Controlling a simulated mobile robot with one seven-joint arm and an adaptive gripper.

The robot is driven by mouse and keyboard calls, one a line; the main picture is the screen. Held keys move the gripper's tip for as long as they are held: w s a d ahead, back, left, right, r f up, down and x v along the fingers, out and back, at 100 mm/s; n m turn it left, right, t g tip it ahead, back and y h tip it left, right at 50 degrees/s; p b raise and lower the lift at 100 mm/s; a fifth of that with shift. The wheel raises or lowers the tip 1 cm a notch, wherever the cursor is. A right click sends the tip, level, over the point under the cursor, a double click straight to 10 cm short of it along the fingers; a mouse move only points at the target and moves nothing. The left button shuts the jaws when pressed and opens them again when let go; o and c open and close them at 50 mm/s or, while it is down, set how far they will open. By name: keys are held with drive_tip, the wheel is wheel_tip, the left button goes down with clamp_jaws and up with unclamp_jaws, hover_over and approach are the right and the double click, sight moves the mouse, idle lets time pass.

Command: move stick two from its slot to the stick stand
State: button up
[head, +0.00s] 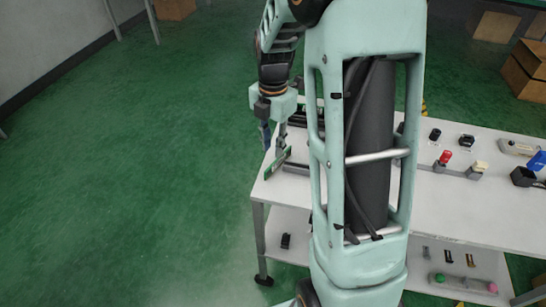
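My gripper (274,146) points down over the left end of the white table, at its edge. Its two fingers look a little apart, but I cannot tell whether they are open or hold something. A green piece with pale marks (275,165) is just below the fingertips; I cannot tell whether they touch it or which stick it is. A dark fixture (296,167) lies on the table right beside it. Another dark fixture (302,115) lies farther back, partly behind my arm. I cannot make out the stick stand; my arm column hides the middle of the table.
The white table (490,221) carries a red-topped lever (445,158), a cream-topped lever (479,167), dark knobs and a black box (523,177) on the right. Its lower shelf holds small parts. Cardboard boxes (527,70) stand back right. The green floor on the left is clear.

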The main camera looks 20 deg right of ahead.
sight(273, 164)
drive_tip(key=shift+r, duration=2.3)
